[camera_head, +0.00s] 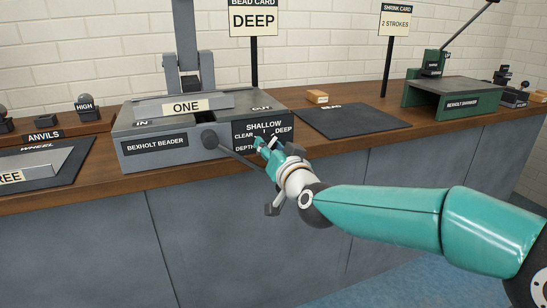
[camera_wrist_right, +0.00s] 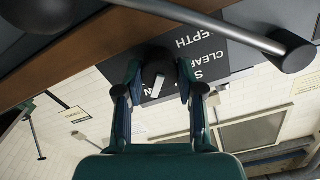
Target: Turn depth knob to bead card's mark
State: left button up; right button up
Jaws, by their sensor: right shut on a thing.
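The bead card (camera_head: 253,20) stands on a post behind the beader and reads DEEP. The grey Bexholt beader (camera_head: 180,140) has a black depth plate (camera_head: 265,126) on its front right, lettered SHALLOW, CLEAR, DEEP and DEPTH. My right gripper (camera_head: 268,146) is at this plate and hides the depth knob in the head view. In the right wrist view the dark round depth knob (camera_wrist_right: 156,66) is between the two fingers of the gripper (camera_wrist_right: 159,82), which are shut on it. Its white pointer (camera_wrist_right: 160,82) points down and slightly left in that picture. My left gripper is out of view.
A lever with a dark ball end (camera_head: 209,139) projects in front of the beader, close to my right gripper. A dark mat (camera_head: 350,121) and a green shrinker (camera_head: 455,94) are further right. An anvil rack (camera_head: 60,132) is at left.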

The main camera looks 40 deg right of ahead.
jog(key=shift+s+d+r+m+b, duration=0.1)
jog(key=shift+m+b, duration=0.45)
jog(key=shift+m, duration=0.5)
jog(key=shift+d+r+m+b, duration=0.1)
jog(key=shift+m+b, duration=0.45)
jog(key=shift+m, duration=0.5)
jog(key=o, duration=1.1)
jog(key=shift+o, duration=0.2)
jog(key=shift+f, duration=0.15)
jog(key=shift+a, duration=0.1)
jog(key=shift+s, duration=0.15)
jog(key=v, duration=1.1)
jog(key=shift+s, duration=0.3)
jog(key=shift+a, duration=0.15)
